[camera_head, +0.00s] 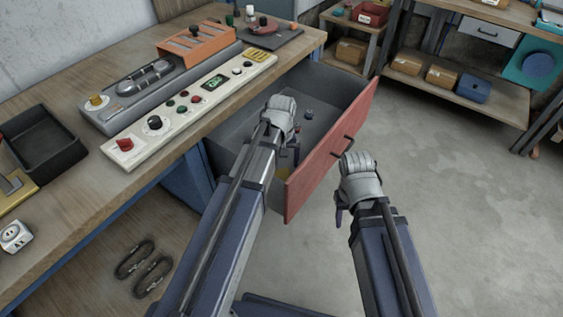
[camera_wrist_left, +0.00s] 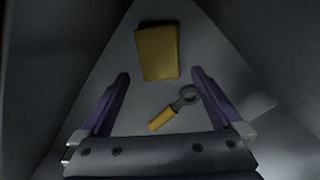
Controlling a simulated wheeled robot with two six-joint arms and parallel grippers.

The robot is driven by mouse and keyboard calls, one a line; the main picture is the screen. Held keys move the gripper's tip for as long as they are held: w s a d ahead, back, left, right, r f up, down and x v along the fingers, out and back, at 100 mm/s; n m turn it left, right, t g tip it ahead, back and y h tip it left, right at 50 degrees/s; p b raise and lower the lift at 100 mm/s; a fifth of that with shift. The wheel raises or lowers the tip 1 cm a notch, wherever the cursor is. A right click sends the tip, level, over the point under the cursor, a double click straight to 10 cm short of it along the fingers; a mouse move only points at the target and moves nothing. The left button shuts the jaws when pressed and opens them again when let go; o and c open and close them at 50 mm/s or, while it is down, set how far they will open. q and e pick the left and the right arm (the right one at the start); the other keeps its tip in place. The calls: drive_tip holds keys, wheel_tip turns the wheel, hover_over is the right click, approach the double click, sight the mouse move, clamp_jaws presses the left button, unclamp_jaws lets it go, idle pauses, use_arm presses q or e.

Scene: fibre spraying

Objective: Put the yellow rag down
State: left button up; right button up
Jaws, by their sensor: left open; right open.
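The yellow rag (camera_wrist_left: 158,52) lies flat, as a folded rectangle, on the drawer floor in the left wrist view. My left gripper (camera_wrist_left: 160,76) is open, and its two fingers are spread with nothing between their tips. The rag is just beyond the fingertips and apart from them. In the head view my left gripper (camera_head: 293,152) reaches down into the open drawer (camera_head: 328,152) with the red front. A small yellow patch shows there beside the arm; I cannot tell what it is. My right gripper (camera_head: 340,208) is open and empty, outside the drawer front.
A ring-ended tool with a yellow handle (camera_wrist_left: 163,118) lies in the drawer, close to the rag. A small dark item (camera_head: 309,113) sits deeper in the drawer. The workbench (camera_head: 70,212) holds a control panel (camera_head: 190,108) and a black tray (camera_head: 45,142). The floor at right is clear.

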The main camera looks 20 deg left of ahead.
wheel_tip(320, 180, up, 5)
drive_tip(key=p, duration=0.4)
drive_tip(key=shift+r, duration=0.15)
